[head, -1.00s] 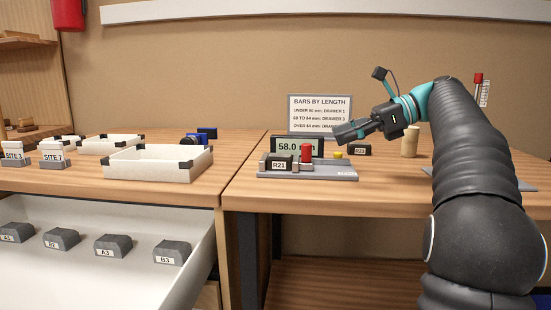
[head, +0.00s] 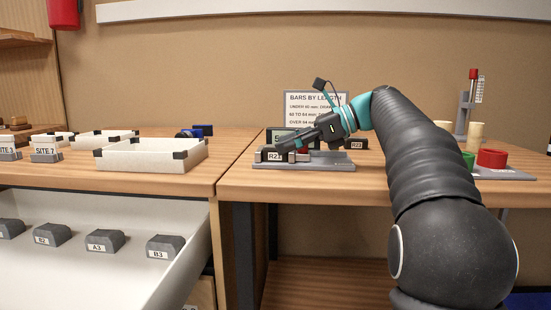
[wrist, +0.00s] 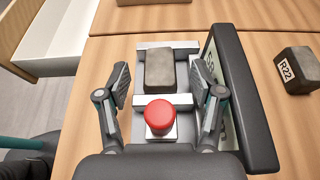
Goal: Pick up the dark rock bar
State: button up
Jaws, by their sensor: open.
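The dark rock bar (head: 273,156), labelled R21, lies on the grey measuring stand (head: 325,167) on the right-hand table. In the wrist view the bar (wrist: 172,70) sits between two light metal blocks, beyond a red button (wrist: 159,115). My gripper (head: 290,147) is over the stand, pointing down and left toward the bar. In the wrist view its open fingers (wrist: 158,82) stand on either side of the bar's near end, with nothing held. I cannot tell how far above the bar they are. In the head view the gripper partly hides the button and display.
A second dark bar (wrist: 297,70), R22, lies right of the stand's black display (wrist: 242,100). A sign (head: 315,103) stands behind. White trays (head: 150,154) are on the left table, above an open drawer (head: 190,230) with several bars.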

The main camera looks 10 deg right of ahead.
jog(key=shift+x, duration=0.8)
grip_shut()
jog(key=shift+r, duration=0.1)
